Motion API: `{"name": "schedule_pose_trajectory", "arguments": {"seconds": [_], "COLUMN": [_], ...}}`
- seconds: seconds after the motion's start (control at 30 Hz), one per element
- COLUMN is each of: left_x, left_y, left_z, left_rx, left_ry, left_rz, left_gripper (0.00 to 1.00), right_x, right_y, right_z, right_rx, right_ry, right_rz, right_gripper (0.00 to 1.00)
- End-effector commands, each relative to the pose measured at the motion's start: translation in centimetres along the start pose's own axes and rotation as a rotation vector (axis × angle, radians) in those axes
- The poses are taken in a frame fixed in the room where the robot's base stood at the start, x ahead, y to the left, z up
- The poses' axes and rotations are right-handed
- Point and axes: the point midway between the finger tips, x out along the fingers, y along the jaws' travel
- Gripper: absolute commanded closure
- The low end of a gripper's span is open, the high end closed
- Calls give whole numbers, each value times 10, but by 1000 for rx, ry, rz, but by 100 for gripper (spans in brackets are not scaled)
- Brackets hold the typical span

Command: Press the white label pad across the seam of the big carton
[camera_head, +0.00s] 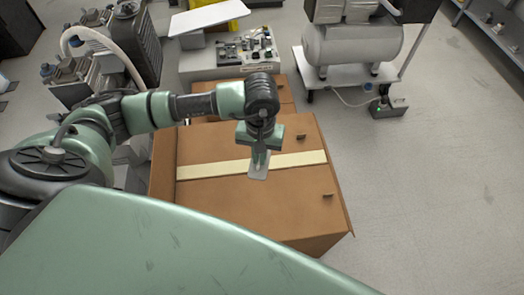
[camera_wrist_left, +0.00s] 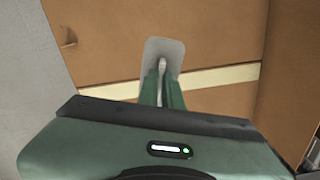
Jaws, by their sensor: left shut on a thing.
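The big carton (camera_head: 290,205) is brown and stands below my left arm, with a pale cream strip (camera_head: 210,170) running across its top along the seam. The strip and carton top also show in the left wrist view (camera_wrist_left: 222,79). My left gripper (camera_head: 261,160) is shut on the white label pad (camera_head: 258,172), a small whitish plate with rounded corners. In the left wrist view the pad (camera_wrist_left: 166,50) sits at the fingertips and overlaps the strip. I cannot tell whether the pad touches the carton. My right gripper is not in view.
A grey unit with a control panel (camera_head: 245,50) stands behind the carton. A tank on a wheeled stand (camera_head: 352,45) is at the back right, with a small device (camera_head: 388,107) on the floor. Compressors (camera_head: 130,45) stand at the back left. Floor to the right is clear.

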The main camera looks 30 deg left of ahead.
Motion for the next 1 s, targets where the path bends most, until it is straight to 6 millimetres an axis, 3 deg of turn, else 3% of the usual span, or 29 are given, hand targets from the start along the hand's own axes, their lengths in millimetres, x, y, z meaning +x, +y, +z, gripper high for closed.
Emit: {"name": "schedule_pose_trajectory", "arguments": {"seconds": [0.03, 0.2, 0.3, 0.53, 1.0], "left_x": [37, 84, 101, 116, 133], "left_y": [2, 3, 3, 3, 3], "left_z": [-13, -47, -61, -77, -78], "left_rx": [-45, -184, -247, -319, -324], "left_ry": [2, 2, 1, -1, -3], "left_rz": [1, 7, 12, 18, 19], "left_gripper": [100, 100, 100, 100, 100], "right_x": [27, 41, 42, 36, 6], "right_y": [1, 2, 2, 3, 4], "right_z": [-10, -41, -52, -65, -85], "right_rx": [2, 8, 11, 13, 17], "right_ry": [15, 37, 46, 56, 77], "right_rz": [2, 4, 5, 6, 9], "right_gripper": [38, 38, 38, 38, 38]}}
